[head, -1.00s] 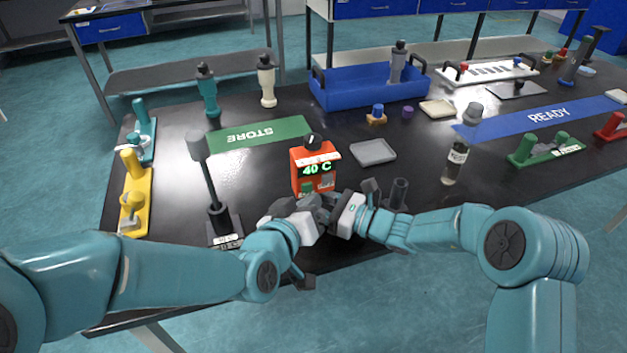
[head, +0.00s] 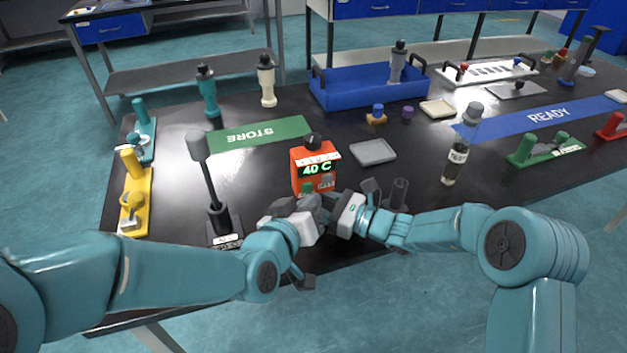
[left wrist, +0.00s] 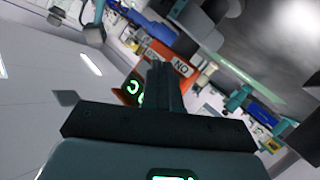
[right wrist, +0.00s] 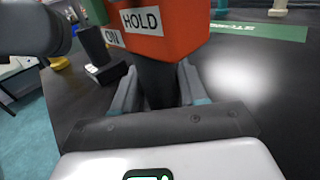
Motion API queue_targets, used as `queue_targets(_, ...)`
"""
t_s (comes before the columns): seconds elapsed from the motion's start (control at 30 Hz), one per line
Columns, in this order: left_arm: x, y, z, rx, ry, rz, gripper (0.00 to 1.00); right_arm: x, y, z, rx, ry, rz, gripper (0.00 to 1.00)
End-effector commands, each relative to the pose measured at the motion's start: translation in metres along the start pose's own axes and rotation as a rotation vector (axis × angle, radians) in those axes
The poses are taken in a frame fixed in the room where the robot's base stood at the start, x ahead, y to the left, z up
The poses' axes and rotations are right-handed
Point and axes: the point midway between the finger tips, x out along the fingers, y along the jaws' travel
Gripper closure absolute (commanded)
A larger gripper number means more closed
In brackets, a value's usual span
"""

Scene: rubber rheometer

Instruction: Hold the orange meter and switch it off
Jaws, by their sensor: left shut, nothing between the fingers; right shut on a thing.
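The orange meter (head: 299,170) stands upright near the table's front edge, with a black knob on top and a lit green display reading "40 C". In the right wrist view the meter (right wrist: 180,30) shows "ON" and "HOLD" labels and a green button (right wrist: 96,10). My right gripper (right wrist: 160,88) is shut on the meter's dark lower part, below the orange body. My left gripper (head: 312,201) is shut and empty, close in front of the meter's lower face by the green button. In the left wrist view its closed fingers (left wrist: 166,82) point at the meter; contact cannot be told.
A black stand with a tall post (head: 212,195) is left of the meter. The green STORE mat (head: 260,134) behind is clear. A blue tote (head: 365,92) is at the back.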

Motion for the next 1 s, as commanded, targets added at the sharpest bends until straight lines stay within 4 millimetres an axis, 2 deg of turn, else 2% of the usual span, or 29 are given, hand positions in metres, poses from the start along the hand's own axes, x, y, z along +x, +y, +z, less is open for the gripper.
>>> queue_targets(1.0, 0.0063, -0.0044, -0.0045, 0.0, 0.0, 0.0, 1.0, 0.0, -0.0001, 0.0005, -0.001, -0.001, 0.0, 1.0)
